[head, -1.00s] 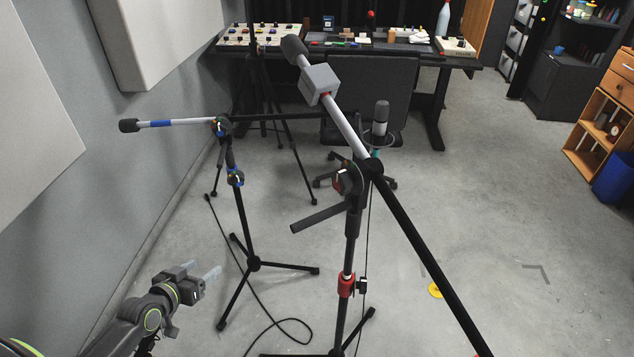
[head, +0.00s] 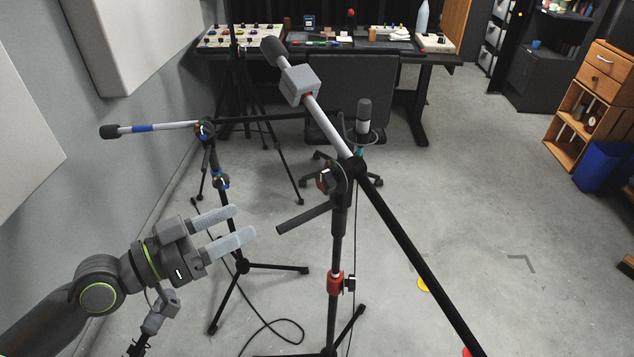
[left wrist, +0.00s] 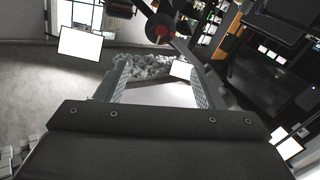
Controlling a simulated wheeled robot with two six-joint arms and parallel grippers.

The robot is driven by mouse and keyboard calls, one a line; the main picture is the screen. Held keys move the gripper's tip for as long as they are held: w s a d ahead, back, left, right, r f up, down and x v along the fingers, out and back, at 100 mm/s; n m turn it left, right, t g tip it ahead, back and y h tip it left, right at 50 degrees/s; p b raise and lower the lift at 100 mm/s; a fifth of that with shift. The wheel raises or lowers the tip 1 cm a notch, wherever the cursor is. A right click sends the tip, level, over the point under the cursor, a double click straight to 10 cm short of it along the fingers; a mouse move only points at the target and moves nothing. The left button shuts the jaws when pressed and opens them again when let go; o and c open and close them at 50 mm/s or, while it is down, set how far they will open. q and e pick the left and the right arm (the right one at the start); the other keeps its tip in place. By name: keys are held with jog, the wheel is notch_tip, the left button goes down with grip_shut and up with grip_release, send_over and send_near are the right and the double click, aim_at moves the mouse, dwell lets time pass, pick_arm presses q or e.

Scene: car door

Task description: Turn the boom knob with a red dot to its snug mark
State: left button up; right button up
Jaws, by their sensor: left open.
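The near microphone stand (head: 338,240) has a boom clutch with a dark knob (head: 326,181) showing red and a pale mark. In the left wrist view a dark round part with a red centre (left wrist: 160,31), apparently this knob, lies beyond the fingers, top centre. Its snug mark is too small to make out. My left gripper (head: 246,223) is open and empty, left of the near stand and lower than the knob, apart from it. Its two pale fingers point right; they also show in the left wrist view (left wrist: 160,80). My right gripper is out of view.
A second stand (head: 233,220) with blue bands stands behind my left gripper. The near stand's boom (head: 415,265) slopes down to the right, and a dark bar (head: 305,216) juts left below the knob. A cable (head: 290,322) lies on the floor. A desk (head: 440,57) is behind.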

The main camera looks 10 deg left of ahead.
aim_at(321, 183)
pick_arm(q)
jog(key=p+x, duration=0.3)
jog(key=x, duration=1.3)
jog(key=shift+w+d+p, duration=0.25)
jog(key=shift+w+p, duration=0.05)
jog(key=shift+p, duration=0.1)
jog(key=c, duration=1)
jog(key=shift+o, duration=0.2)
